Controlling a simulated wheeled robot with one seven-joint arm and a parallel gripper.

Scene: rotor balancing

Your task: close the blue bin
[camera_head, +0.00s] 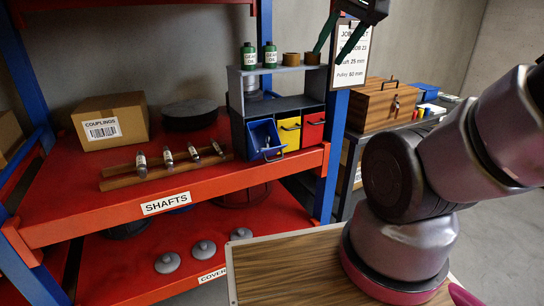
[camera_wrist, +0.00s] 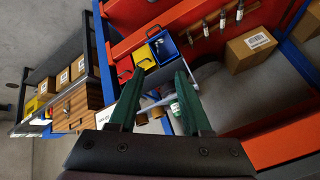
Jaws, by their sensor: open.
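The blue bin (camera_head: 266,138) is the left one of three bins in a grey rack (camera_head: 240,115) on the red shelf. It is pulled out and tipped forward, with its inside showing and a handle on its front. In the wrist view the blue bin (camera_wrist: 164,48) lies beyond my fingers, beside the yellow one. My gripper (camera_head: 328,54) is open and empty, above and to the right of the rack. Its two green fingers point down towards the rack. They also show spread apart in the wrist view (camera_wrist: 156,76). Neither finger appears to touch the bin.
The yellow bin (camera_head: 289,131) and red bin (camera_head: 313,128) sit further in. A shaft holder (camera_head: 165,174) lies left. A blue post (camera_head: 331,150) and job sheet (camera_head: 351,55) are right.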

